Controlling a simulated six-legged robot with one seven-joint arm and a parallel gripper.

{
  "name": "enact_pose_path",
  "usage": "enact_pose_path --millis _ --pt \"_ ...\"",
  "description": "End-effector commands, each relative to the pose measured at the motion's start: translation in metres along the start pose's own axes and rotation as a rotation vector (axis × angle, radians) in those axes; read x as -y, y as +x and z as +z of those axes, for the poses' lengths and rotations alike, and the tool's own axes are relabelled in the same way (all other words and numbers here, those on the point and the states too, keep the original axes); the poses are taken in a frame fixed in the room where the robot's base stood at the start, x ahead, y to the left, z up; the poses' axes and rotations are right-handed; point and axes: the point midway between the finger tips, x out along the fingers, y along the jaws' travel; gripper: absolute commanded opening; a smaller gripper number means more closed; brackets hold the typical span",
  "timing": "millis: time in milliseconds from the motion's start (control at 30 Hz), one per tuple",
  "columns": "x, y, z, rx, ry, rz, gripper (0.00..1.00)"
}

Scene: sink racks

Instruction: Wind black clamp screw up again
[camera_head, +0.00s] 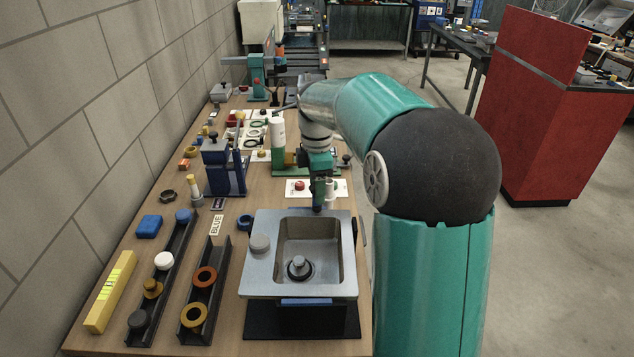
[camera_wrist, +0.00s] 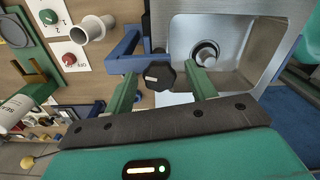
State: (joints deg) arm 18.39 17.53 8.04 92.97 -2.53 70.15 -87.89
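The black clamp screw shows its dark faceted knob (camera_wrist: 160,76) in the wrist view, beside a blue clamp bracket (camera_wrist: 127,48) at the sink's edge. My gripper (camera_wrist: 161,72) has one green finger on each side of the knob, with visible gaps, so it is open around the knob and not gripping it. In the head view my gripper (camera_head: 321,192) points down at the far edge of the steel sink (camera_head: 262,277). The screw's shaft is hidden, and my gripper and arm largely block the clamp there.
A dark plug (camera_head: 299,268) sits in the sink basin and a grey knob (camera_head: 260,243) on its left rim. Two black racks (camera_head: 152,275) with coloured rings and caps lie left. A blue fixture (camera_head: 224,168) stands farther back. A white pipe piece (camera_wrist: 92,28) is near my fingers.

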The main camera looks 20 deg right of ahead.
Motion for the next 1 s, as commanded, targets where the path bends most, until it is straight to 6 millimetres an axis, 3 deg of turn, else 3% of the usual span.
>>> enact_pose_path --millis 367,800,1000 --pt "-0.001 -0.012 0.000 0.000 0.001 0.009 0.55" --pt "-0.001 -0.101 0.000 0.000 0.000 0.010 0.55" --pt "0.000 -0.132 0.000 0.000 0.000 0.007 0.55"
